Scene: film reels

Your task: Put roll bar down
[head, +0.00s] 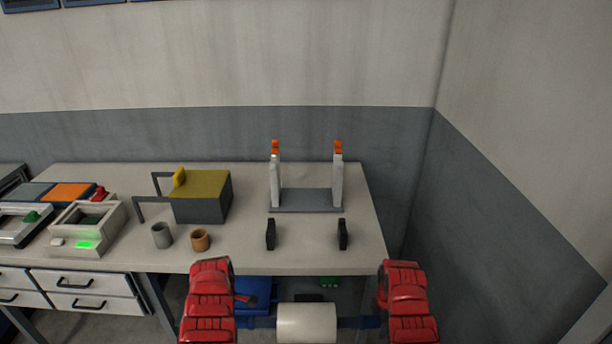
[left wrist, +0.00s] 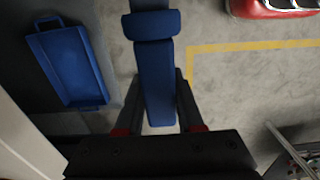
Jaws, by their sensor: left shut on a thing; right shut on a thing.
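The roll bar (head: 307,323) is a white roll on a blue bar, held level between my two arms at the bottom of the head view, in front of the table. Its blue end shows in the left wrist view (left wrist: 156,65), between the dark fingers of my left gripper (left wrist: 158,88), which is shut on it. My right gripper (head: 373,321) is shut on the other blue end; its fingers are mostly hidden by the red arm. A stand (head: 306,201) with two white, orange-tipped uprights is on the table, with two small black supports (head: 270,234) (head: 343,234) nearer the front edge.
The table (head: 240,261) has a yellow-topped grey box (head: 202,203), a grey cup (head: 162,236) and a brown cup (head: 200,240) left of the stand. Devices stand further left. A blue bin (head: 254,290) is below the tabletop. A wall (head: 500,220) closes the right side.

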